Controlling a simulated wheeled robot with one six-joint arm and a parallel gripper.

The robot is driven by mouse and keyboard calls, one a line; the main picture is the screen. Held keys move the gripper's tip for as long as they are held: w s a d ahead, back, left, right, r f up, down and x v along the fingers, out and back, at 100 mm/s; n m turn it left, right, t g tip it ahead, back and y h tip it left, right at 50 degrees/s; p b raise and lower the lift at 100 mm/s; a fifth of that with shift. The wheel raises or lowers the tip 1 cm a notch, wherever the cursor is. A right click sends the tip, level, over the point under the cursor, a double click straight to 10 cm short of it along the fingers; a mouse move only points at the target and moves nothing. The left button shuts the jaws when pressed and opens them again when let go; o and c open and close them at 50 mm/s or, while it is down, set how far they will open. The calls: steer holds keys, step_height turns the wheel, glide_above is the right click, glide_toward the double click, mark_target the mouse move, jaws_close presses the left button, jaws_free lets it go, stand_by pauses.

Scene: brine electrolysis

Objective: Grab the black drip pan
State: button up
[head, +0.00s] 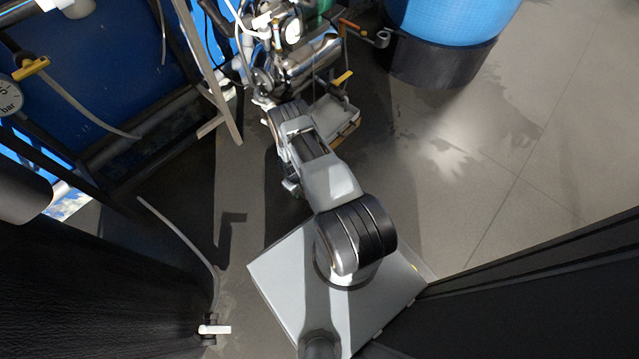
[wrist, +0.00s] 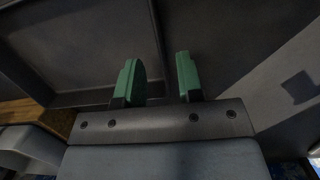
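In the wrist view, a dark tray-like surface with raised edges, which looks like the black drip pan (wrist: 90,40), fills the upper left and middle. My gripper (wrist: 160,75) has two green fingers that stand apart with a visible gap. One edge of the dark surface runs down the picture between the fingers. I cannot tell whether either finger touches it. In the head view my arm reaches up toward the equipment, and its links hide the fingers. I cannot make out the pan there.
Metal equipment with hoses (head: 310,60) stands beyond my arm. A blue drum (head: 455,15) on a black base is at the upper right. Blue tanks with a dark frame are at the left. A white-handled valve (head: 212,329) is at the lower left. The floor at the right (head: 520,120) is clear.

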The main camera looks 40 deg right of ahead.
steer(key=shift+s+f+b, duration=0.15)
steer(key=shift+f+b, duration=0.6)
steer(key=shift+f, duration=0.65)
steer(key=shift+s+f+b, duration=0.1)
steer(key=shift+f+b, duration=0.65)
steer(key=shift+f, duration=0.65)
steer(key=shift+r, duration=0.1)
jaws_close()
